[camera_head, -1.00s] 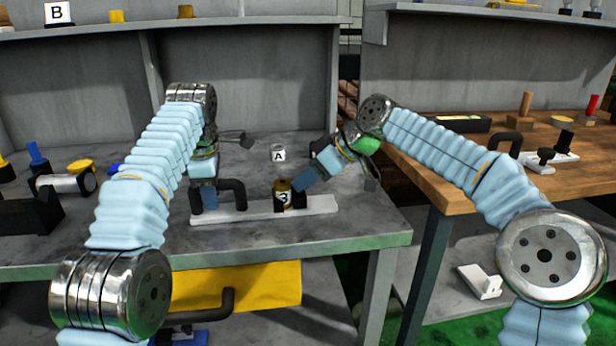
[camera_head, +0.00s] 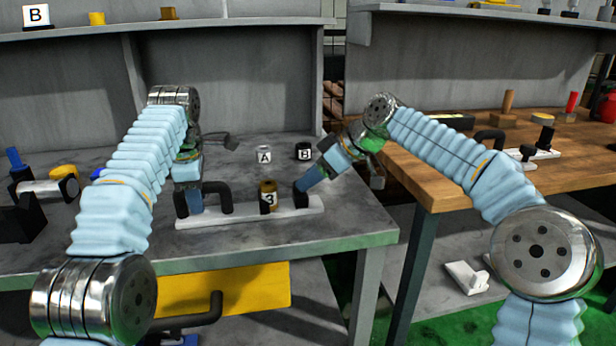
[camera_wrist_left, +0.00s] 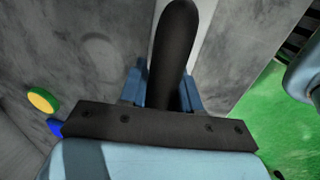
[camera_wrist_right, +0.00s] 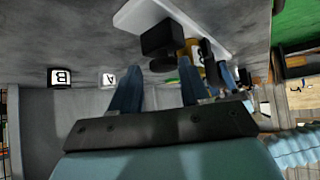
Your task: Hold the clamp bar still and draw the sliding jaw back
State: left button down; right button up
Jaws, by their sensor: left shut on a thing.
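The white clamp bar (camera_head: 245,214) lies on the grey bench. My left gripper (camera_head: 189,203) is shut on the black arched handle (camera_head: 217,190) at its left end; the left wrist view shows the handle (camera_wrist_left: 175,50) between the fingers. A brass cylinder marked 3 (camera_head: 268,196) stands upright on the bar. The black sliding jaw (camera_head: 300,200) stands at the bar's right part, with a clear gap to the cylinder. My right gripper (camera_head: 303,187) is at the jaw; in the right wrist view its fingers are apart, with the jaw's black block (camera_wrist_right: 162,37) just ahead of them.
Small pieces marked A (camera_head: 264,155) and B (camera_head: 304,152) stand behind the bar. A yellow drawer (camera_head: 250,288) is under the bench. A wooden table (camera_head: 440,180) stands at the right.

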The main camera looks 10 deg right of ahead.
jog(key=shift+o, duration=1.2)
jog(key=shift+a, duration=0.1)
pick_arm(q)
jog(key=shift+d, duration=0.1)
pick_arm(e)
jog(key=v, duration=1.2)
pick_arm(q)
jog(key=c, duration=0.8)
grip_release()
jog(key=shift+o, duration=0.4)
jog(key=shift+r, duration=0.1)
